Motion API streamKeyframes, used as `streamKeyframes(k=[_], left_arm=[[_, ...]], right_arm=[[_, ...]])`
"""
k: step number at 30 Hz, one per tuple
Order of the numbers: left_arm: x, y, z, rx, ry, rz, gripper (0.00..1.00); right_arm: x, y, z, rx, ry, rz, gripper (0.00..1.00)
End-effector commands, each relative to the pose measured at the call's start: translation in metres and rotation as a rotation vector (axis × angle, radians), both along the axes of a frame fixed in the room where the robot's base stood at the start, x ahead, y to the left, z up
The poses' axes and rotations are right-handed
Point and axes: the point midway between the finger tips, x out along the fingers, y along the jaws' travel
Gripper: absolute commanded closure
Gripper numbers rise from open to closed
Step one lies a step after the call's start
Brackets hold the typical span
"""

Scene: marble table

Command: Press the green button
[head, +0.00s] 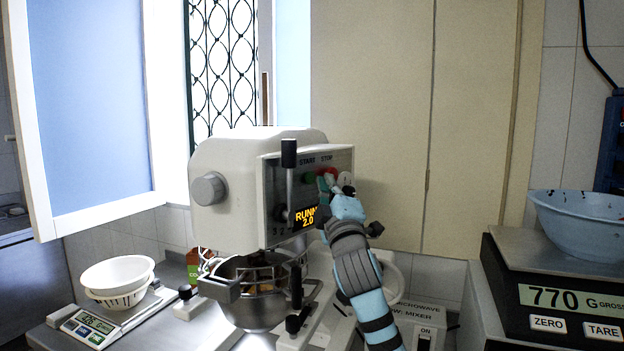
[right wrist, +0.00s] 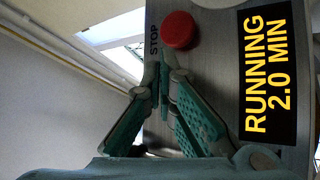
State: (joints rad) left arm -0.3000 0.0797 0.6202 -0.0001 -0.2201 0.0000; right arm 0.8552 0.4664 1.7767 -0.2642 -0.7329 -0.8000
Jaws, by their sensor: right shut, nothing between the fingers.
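The green button (head: 309,177) sits under the word START on the front panel of a white stand mixer (head: 232,180). A red button (head: 330,173) is beside it under STOP, and it also shows in the right wrist view (right wrist: 179,30). My right gripper (head: 323,184) is at the panel, its teal fingers closed together with nothing between them. In the right wrist view the fingertips (right wrist: 163,85) are just below the red button in the picture. The green button does not show there. I cannot tell whether the fingertips touch the green button. My left gripper is not in view.
The mixer's display (head: 306,217) is lit, reading RUNNING 2.0 MIN in the wrist view. A black lever (head: 289,153) stands left of the buttons. The mixer bowl (head: 252,312) is below. Scales with white bowls (head: 118,274) and a blue bowl (head: 580,222) stand on either side.

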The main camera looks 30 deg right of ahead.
Motion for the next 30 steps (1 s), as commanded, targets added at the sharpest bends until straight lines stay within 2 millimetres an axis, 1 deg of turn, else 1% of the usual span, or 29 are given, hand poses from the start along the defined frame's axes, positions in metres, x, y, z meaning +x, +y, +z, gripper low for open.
streamKeyframes(k=[4, 7, 18, 21, 30], left_arm=[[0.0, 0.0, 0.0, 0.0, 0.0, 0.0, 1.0], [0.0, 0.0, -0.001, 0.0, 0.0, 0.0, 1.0], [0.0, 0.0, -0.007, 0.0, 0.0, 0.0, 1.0], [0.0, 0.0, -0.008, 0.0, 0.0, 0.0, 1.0], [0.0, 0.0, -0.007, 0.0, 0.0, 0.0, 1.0]], right_arm=[[0.0, 0.0, 0.0, 0.0, 0.0, 0.0, 1.0], [-0.005, -0.002, 0.0, -0.001, 0.0, -0.002, 1.0], [-0.041, -0.012, -0.001, -0.002, -0.001, -0.002, 1.0], [-0.047, -0.013, -0.001, -0.001, 0.0, 0.0, 1.0], [-0.048, -0.013, 0.0, 0.0, 0.0, 0.0, 1.0]])
